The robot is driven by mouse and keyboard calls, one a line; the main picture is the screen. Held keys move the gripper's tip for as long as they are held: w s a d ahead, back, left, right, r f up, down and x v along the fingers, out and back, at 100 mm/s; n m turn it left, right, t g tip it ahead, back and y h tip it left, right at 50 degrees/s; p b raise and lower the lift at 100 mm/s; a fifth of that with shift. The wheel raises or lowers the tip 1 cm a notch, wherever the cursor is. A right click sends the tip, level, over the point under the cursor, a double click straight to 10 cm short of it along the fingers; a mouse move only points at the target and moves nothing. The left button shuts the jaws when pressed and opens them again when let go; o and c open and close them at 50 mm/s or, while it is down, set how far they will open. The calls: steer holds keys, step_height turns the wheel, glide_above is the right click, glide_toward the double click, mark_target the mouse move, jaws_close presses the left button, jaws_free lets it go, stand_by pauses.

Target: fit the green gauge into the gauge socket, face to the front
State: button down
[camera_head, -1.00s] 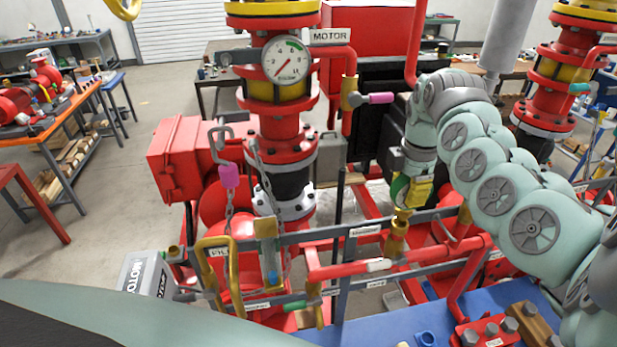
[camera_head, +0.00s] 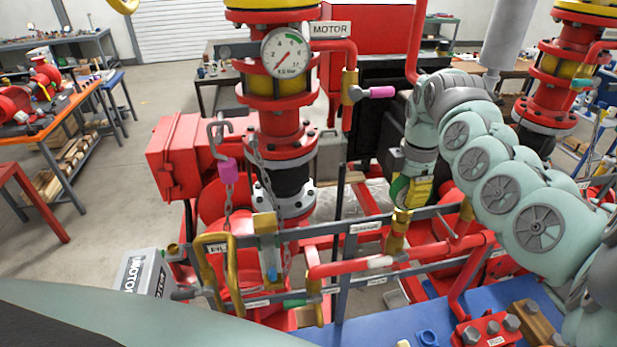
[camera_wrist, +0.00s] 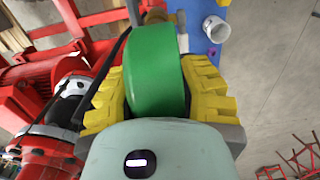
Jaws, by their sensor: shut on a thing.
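The green gauge (camera_head: 400,189) is held between the yellow fingers of my gripper (camera_head: 413,192), at the lower end of my arm. In the wrist view the rounded green body of the gauge (camera_wrist: 158,70) fills the space between the two yellow finger pads (camera_wrist: 158,90). Its dial face does not show in either view. A brass fitting (camera_head: 397,234), which looks like the gauge socket, stands upright on the pipework directly below the gauge. Brass also shows at the gauge's far end in the wrist view. I cannot tell whether stem and socket touch.
A grey rail (camera_head: 340,236) with labels runs beside the brass fitting. A pink-handled valve (camera_head: 381,92) is above and left of my gripper. A large white gauge (camera_head: 286,53) sits on the red column at left. A blue bench top (camera_head: 385,328) lies in front.

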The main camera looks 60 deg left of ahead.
steer(key=shift+f+b, duration=0.8)
steer(key=shift+f, duration=0.1)
steer(key=c, duration=0.7)
jaws_free()
steer(key=shift+o, duration=0.2)
step_height(320, 180, up, 10)
steer(key=shift+w+r, duration=0.1)
steer(key=shift+r, duration=0.9)
